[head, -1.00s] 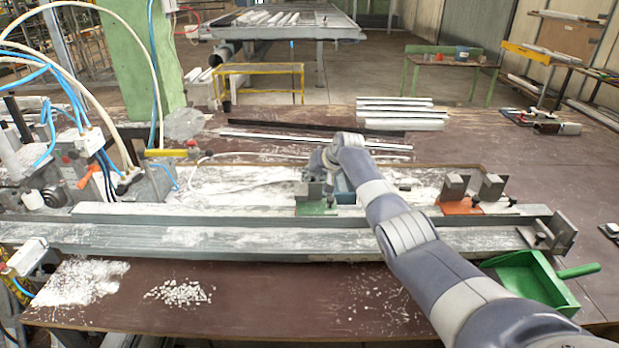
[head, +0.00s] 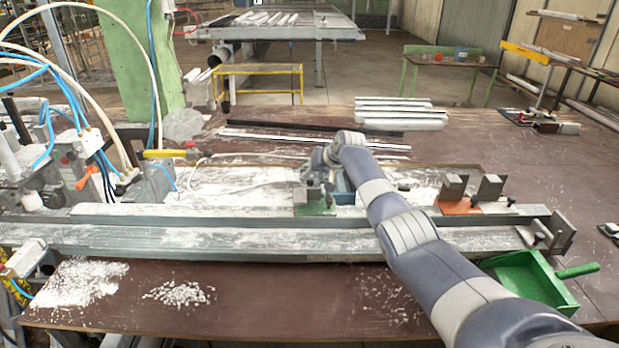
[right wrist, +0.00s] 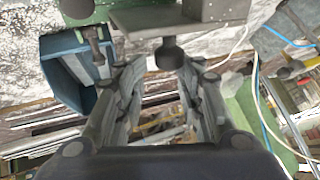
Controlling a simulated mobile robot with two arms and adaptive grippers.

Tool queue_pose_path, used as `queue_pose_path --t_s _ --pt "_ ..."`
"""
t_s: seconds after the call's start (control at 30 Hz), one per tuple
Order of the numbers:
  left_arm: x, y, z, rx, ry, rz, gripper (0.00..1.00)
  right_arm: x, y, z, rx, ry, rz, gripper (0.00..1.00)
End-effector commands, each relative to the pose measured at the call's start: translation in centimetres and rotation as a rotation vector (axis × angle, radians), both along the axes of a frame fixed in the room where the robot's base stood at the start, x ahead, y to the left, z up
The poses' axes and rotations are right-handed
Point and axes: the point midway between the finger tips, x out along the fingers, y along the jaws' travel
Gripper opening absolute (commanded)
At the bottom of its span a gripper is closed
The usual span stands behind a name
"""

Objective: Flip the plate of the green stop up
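The green stop (head: 316,209) sits on the long metal rail, left of the orange stop. My right gripper (head: 316,176) is right at it from behind and partly covers its upper metal parts. In the right wrist view, the stop's grey plate (right wrist: 150,20) shows at the top, with a dark round knob (right wrist: 170,54) under it. The two fingers of my right gripper (right wrist: 160,70) stand apart, one on each side of the knob, with gaps visible. The plate's exact tilt is hard to tell in the head view. My left gripper is not in view.
The orange stop (head: 461,206) stands to the right on the same rail, with an end stop (head: 555,233) beyond it. A green dustpan (head: 530,279) lies at the front right. A blue box (right wrist: 78,70) is close by in the wrist view. White profiles (head: 400,115) lie behind.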

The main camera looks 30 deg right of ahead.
Motion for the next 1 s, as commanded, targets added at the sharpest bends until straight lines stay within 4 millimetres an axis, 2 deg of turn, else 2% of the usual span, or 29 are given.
queue_pose_path --t_s 0.47,0.67,1.0 --pt "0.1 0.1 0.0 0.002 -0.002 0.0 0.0 -0.4 0.4 -0.1 0.006 0.008 0.006 0.37" --pt "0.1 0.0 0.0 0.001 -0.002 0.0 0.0 -1.5 0.3 0.9 0.005 0.009 0.005 0.37" --pt "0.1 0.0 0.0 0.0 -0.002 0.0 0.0 -4.2 0.0 3.9 0.004 0.006 0.004 0.37"
